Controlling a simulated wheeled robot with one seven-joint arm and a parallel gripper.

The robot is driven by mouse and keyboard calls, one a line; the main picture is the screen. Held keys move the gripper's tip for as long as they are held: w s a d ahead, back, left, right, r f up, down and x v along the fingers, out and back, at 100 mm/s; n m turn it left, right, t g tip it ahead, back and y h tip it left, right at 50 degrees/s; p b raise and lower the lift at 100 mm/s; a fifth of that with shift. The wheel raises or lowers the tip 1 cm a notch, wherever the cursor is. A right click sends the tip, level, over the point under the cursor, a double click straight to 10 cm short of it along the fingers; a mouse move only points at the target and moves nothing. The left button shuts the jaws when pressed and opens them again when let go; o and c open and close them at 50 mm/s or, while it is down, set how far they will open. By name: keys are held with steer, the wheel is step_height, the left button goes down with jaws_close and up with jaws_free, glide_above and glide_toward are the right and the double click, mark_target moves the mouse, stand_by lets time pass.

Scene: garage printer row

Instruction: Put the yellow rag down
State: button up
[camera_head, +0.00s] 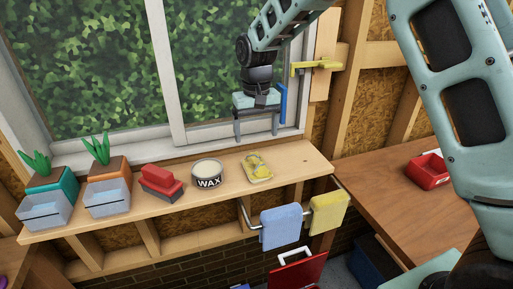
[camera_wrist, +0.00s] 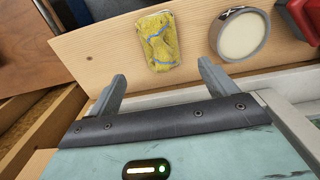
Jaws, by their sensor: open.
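A crumpled yellow rag with blue lines (camera_head: 257,167) lies on the wooden shelf (camera_head: 225,190) under the window, near its right end. It also shows in the wrist view (camera_wrist: 160,42), lying flat on the wood ahead of the fingertips. My gripper (camera_head: 256,138) is above the shelf in front of the window, over the rag. Its two fingers are apart and empty in the wrist view (camera_wrist: 162,74), with a gap between them and the rag. A second yellow cloth (camera_head: 329,213) hangs on a rail below the shelf.
A wax tin (camera_head: 207,175), a red-and-grey block (camera_head: 161,183) and two potted plants (camera_head: 107,180) stand left of the rag. A blue cloth (camera_head: 281,226) hangs on the rail. A red tray (camera_head: 428,171) sits on the right bench. A yellow clamp (camera_head: 316,66) is near my arm.

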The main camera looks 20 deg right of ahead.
steer(key=s+a+r+n+y, duration=0.15)
steer(key=s+a, duration=0.25)
steer(key=s, duration=0.5)
steer(key=s+a+r+n, duration=0.2)
steer(key=s+a, duration=0.2)
steer(key=s, duration=0.4)
steer(key=s+d+f+n, duration=0.1)
steer(key=s+n, duration=0.3)
steer(key=s, duration=1.4)
steer(key=shift+d+f+h, duration=0.35)
steer(key=shift+f+h, duration=0.1)
steer(key=shift+f, duration=0.15)
step_height(320, 180, down, 4)
steer(key=b, duration=0.3)
steer(key=shift+r+b, duration=0.15)
steer(key=shift+b, duration=0.25)
